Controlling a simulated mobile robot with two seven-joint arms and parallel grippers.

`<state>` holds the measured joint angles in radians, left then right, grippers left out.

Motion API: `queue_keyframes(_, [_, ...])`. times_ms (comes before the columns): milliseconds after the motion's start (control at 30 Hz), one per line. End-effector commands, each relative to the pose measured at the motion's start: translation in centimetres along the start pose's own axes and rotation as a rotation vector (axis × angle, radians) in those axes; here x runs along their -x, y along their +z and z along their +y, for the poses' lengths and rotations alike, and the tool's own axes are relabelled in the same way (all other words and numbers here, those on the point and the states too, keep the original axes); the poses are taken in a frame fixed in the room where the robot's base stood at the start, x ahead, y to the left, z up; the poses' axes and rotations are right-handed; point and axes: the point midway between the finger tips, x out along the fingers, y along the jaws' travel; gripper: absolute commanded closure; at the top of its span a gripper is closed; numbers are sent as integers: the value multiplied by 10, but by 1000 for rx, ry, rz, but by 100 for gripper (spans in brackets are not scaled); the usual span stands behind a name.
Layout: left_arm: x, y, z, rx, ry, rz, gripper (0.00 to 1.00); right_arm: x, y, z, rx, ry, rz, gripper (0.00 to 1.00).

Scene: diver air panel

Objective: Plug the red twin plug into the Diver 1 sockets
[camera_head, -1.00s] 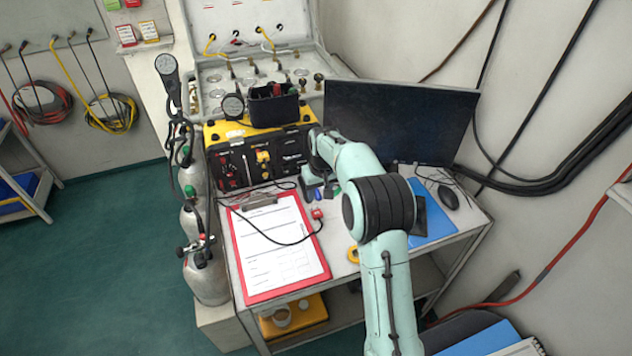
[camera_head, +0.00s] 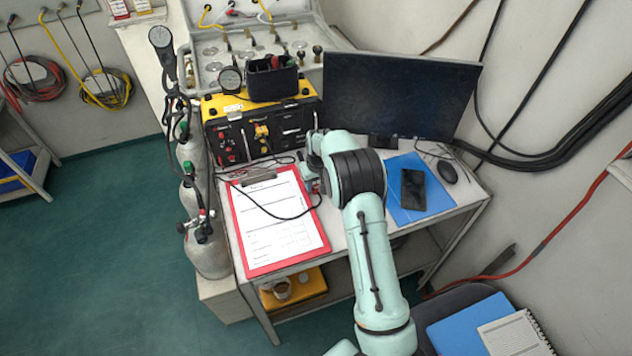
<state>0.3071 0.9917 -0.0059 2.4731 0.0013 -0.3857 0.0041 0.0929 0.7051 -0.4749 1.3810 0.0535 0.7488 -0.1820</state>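The yellow-and-black air panel (camera_head: 262,132) stands at the back left of the table. Red parts (camera_head: 231,158) show at the left of its front, but I cannot read which are the Diver 1 sockets. A black cable (camera_head: 268,214) runs from the panel across the clipboard to my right gripper (camera_head: 309,183). The red twin plug is not clearly visible at the cable's end; the gripper and arm cover that spot. My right gripper is low over the table, just right of the clipboard and in front of the panel. Its fingers are too hidden to judge. My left gripper is out of view.
A red clipboard (camera_head: 238,240) with paper lies at the front left. A monitor (camera_head: 398,105) stands behind my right arm. A blue folder (camera_head: 400,212), a phone (camera_head: 413,190) and a mouse (camera_head: 447,172) lie at the right. Gas cylinders (camera_head: 208,250) stand left of the table.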

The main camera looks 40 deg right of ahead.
Motion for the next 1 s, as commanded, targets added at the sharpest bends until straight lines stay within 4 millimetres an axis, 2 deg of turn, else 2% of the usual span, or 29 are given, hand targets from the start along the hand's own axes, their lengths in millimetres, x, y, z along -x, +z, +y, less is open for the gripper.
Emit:
queue_keyframes(33, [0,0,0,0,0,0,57,0,0,0,0,0,0,77])
queue_keyframes(100, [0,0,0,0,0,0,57,0,0,0,0,0,0,94])
queue_keyframes(133, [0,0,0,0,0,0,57,0,0,0,0,0,0,94])
queue_keyframes(167, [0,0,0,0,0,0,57,0,0,0,0,0,0,68])
queue_keyframes(200, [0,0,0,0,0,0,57,0,0,0,0,0,0,81])
queue_keyframes(267, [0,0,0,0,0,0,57,0,0,0,0,0,0,100])
queue_keyframes(1000, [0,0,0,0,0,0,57,17,-3,0,1,0,1,100])
